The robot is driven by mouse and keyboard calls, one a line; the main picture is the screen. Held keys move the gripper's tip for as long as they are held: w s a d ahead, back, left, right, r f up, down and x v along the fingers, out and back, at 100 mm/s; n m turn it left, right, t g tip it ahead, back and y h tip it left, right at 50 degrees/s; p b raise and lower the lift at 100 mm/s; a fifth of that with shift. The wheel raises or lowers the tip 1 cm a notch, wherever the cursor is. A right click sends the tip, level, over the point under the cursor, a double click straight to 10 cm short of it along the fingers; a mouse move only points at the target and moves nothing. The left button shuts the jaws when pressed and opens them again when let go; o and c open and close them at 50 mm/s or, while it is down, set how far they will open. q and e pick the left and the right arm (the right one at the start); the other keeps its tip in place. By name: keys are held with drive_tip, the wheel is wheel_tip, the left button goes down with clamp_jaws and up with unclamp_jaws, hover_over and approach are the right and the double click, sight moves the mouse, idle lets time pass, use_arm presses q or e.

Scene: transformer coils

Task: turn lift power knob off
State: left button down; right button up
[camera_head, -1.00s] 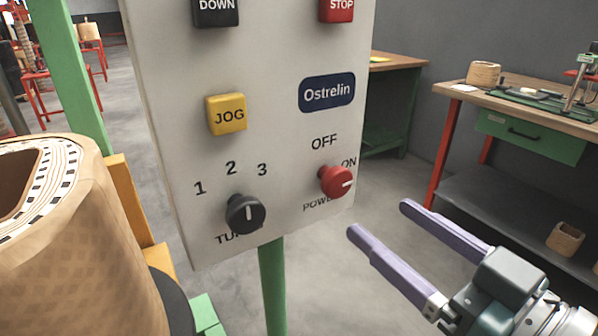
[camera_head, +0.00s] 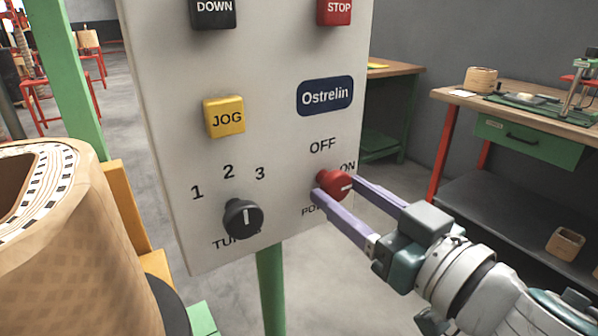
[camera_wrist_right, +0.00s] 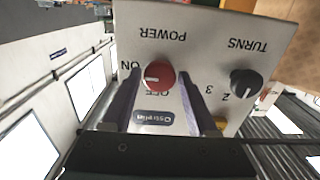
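The red power knob (camera_head: 334,184) is at the lower right of the white control panel (camera_head: 270,150). Its white mark points right, towards the ON label; the OFF label is above it. My right gripper (camera_head: 335,187) is open, with one purple finger on each side of the knob. In the right wrist view the knob (camera_wrist_right: 158,76) shows upside down between the two fingers (camera_wrist_right: 155,88), with gaps visible beside it. I cannot tell whether either finger touches it. My left gripper is not in view.
A black turns knob (camera_head: 243,218) sits left of the power knob, with a yellow JOG button (camera_head: 224,117) above it. A large wound coil (camera_head: 70,240) stands at the left. A workbench (camera_head: 530,110) is at the right, beyond open floor.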

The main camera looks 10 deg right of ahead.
clamp_jaws()
drive_tip(key=shift+n, duration=0.4)
drive_tip(key=n, duration=0.3)
drive_tip(key=shift+n, duration=0.4)
drive_tip(key=n, duration=0.4)
drive_tip(key=shift+n, duration=0.3)
drive_tip(key=n+b, duration=0.1)
drive_tip(key=n, duration=0.3)
drive_tip(key=shift+d+n, duration=0.1)
drive_tip(key=shift+n, duration=0.2)
drive_tip(key=n, duration=0.4)
drive_tip(key=shift+r+b, duration=0.1)
drive_tip(key=shift+b, duration=0.2)
drive_tip(key=shift+o, duration=2.1)
unclamp_jaws()
